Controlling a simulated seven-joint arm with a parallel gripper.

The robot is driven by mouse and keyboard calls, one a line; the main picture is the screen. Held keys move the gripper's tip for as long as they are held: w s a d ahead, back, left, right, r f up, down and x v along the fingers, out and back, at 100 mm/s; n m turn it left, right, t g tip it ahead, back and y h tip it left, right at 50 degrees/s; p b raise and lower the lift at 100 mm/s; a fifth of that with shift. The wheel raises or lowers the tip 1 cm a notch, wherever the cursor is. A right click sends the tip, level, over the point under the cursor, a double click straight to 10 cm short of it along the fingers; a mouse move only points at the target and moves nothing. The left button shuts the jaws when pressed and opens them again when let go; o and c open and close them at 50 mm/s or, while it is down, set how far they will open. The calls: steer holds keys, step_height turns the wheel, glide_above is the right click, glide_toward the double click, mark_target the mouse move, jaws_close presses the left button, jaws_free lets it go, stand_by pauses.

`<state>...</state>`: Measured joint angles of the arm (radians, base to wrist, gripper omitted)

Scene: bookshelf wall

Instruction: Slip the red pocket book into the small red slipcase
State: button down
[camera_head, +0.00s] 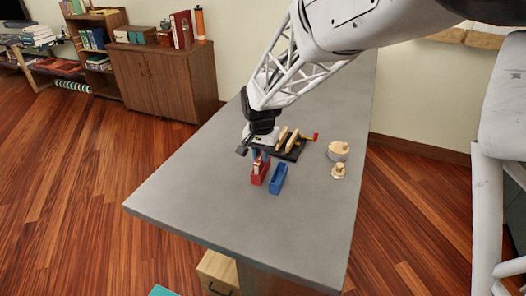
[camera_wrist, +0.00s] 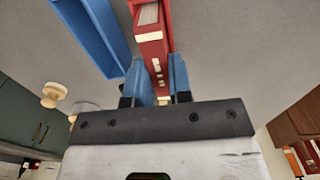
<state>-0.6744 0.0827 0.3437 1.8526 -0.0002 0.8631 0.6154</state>
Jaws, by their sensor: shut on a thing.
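The red pocket book (camera_wrist: 152,50) is held between the blue fingers of my gripper (camera_wrist: 160,82), which is shut on it. Pale label bands show along its red side in the wrist view. In the head view my gripper (camera_head: 257,153) is over the small red slipcase (camera_head: 260,178), which stands on the grey table. The book's pale part (camera_head: 257,167) shows at the slipcase's top, below the fingers. The two reds run together, so I cannot tell how deep the book sits, or whether it is inside.
A blue slipcase (camera_head: 278,179) stands close beside the red one, to the right; it also shows in the wrist view (camera_wrist: 92,35). A dark stand with wooden pieces (camera_head: 289,142) is behind. Pale wooden knobbed pieces (camera_head: 338,151) stand to the right. The table's front (camera_head: 240,220) is clear.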

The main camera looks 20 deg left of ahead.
steer(key=shift+f, duration=0.6)
stand_by(0.3)
steer(key=c, duration=0.5)
jaws_free()
steer(key=shift+c, duration=0.2)
steer(key=shift+r, duration=0.15)
steer(key=shift+r, duration=3.35)
